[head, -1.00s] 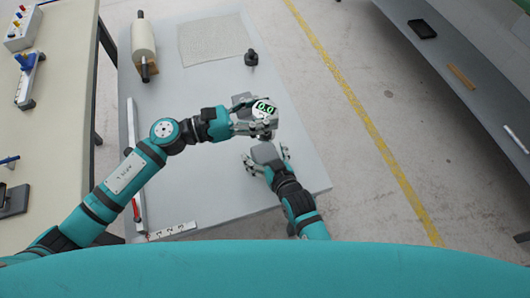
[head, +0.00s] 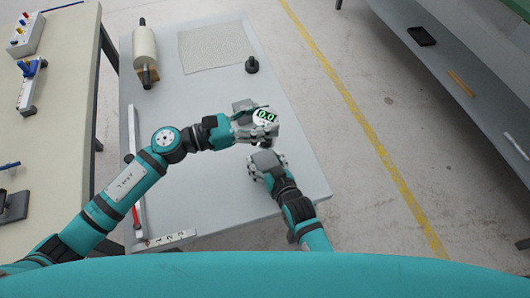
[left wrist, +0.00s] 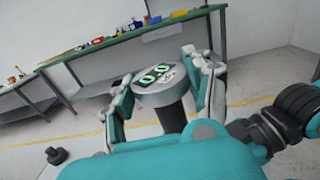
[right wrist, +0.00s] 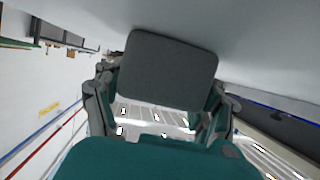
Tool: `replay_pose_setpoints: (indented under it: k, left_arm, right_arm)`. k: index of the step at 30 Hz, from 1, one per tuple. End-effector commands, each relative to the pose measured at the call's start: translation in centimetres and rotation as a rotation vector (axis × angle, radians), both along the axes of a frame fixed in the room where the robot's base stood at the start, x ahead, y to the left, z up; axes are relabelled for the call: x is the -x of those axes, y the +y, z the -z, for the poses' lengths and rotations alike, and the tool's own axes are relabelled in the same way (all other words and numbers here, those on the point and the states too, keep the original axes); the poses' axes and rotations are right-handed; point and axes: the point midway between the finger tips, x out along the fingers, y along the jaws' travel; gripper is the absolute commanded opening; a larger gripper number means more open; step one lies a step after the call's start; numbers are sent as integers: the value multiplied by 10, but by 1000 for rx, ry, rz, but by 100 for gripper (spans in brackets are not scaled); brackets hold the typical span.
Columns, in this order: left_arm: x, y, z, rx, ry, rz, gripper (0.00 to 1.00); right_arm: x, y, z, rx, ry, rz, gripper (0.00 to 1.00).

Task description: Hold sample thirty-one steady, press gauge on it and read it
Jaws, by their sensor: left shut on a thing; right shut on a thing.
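The gauge (head: 265,116) has a round pale body and a lit green display reading 0.0. My left gripper (head: 258,128) is shut on it above the table. The left wrist view shows the gauge (left wrist: 160,85) between both fingers, with a dark stem below. A dark grey foam block (head: 265,159), lower and nearer than the gauge, is between the fingers of my right gripper (head: 268,166), which is shut on it. The right wrist view shows the block (right wrist: 168,68) as a rounded slab. I see no number on it. The gauge appears apart from this block.
A number strip (head: 167,239) lies at the front. The table's middle left is clear.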

Motion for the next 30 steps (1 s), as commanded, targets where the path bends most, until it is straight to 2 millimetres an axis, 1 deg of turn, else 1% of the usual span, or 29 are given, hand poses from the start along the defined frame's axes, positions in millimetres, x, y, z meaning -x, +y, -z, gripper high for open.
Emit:
replay_pose_setpoints:
  k: [6, 12, 17, 24, 30]
  left_arm:
    - [2, -5, 22, 4, 4, -176, 6]
    - [3, -1, 36, -6, 3, -321, 6]
    - [3, -1, 45, -8, 4, -347, 6]
    - [3, -1, 64, -9, 5, -345, 6]
    - [3, 0, 77, -9, 4, -345, 6]
  right_arm:
    - [0, 0, 0, 0, 0, 0, 40]
    - [0, 0, 0, 0, 1, 0, 40]
    - [0, 0, 0, 0, 0, 0, 39]
    - [0, 0, 0, 0, 0, 0, 39]
    - [0, 0, 0, 0, 1, 0, 39]
